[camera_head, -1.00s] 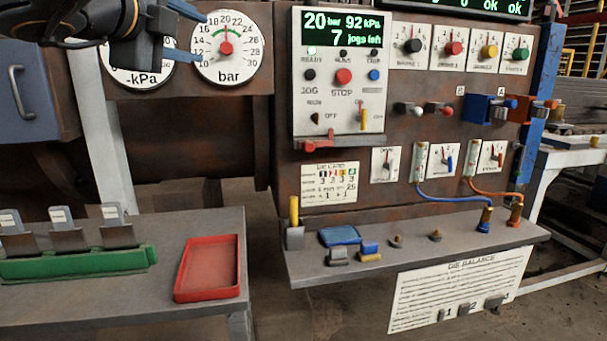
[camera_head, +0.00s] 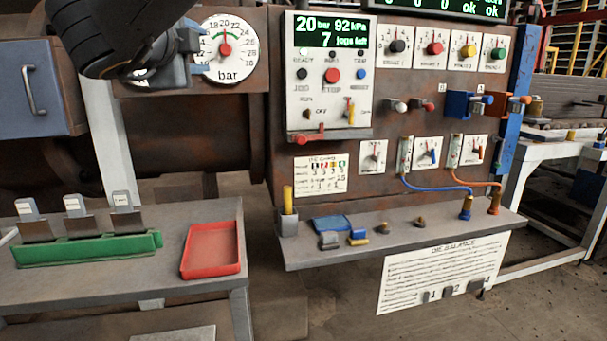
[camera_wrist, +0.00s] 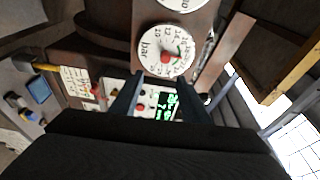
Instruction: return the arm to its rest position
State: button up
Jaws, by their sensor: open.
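My arm, dark and partly blurred by its closeness, reaches in from the top left of the head view. My gripper (camera_head: 196,46) is in front of the left part of the bar gauge (camera_head: 232,50) and is empty. In the wrist view its two grey-blue fingers (camera_wrist: 160,80) are spread apart with nothing between them. The bar gauge (camera_wrist: 165,50) and the lit green display (camera_wrist: 167,107) show beyond the fingers. The kPa gauge is hidden behind my arm in the head view.
The control panel (camera_head: 375,225) and its shelf (camera_head: 300,258) stand right of my arm. A blue cabinet (camera_head: 30,95) is at the left. Below are a red tray (camera_head: 212,250) and a green rack (camera_head: 85,249) on a grey table. Open space lies between table and shelf.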

jog(key=w+d+f+n+g+y+p, duration=0.1)
jog(key=w+d+f+n+y, duration=0.1)
jog(key=w+d+f+n, duration=0.25)
jog(key=w+d+f+n+g+y, duration=0.25)
jog(key=f+n, duration=0.25)
jog(key=f, duration=0.3)
jog(key=s+d+f+n+g+p, duration=0.1)
jog(key=s+d+f+n+g, duration=0.1)
jog(key=d+f, duration=0.4)
jog(key=s+d+f+n+g, duration=0.2)
jog(key=d+f, duration=0.2)
jog(key=f, duration=0.4)
jog(key=s+d+f+n+g+h, duration=0.2)
jog(key=s+d+f+g, duration=0.3)
jog(key=s+d+f, duration=0.3)
jog(key=s+d+f+n+g+h+p, duration=0.1)
jog(key=s+d+f+n+g+h, duration=0.1)
jog(key=s+d+f+g, duration=0.3)
jog(key=s+d+f, duration=0.4)
jog(key=s+d, duration=0.4)
jog(key=s, duration=0.4)
jog(key=shift+d, duration=0.35)
jog(key=shift+f, duration=0.1)
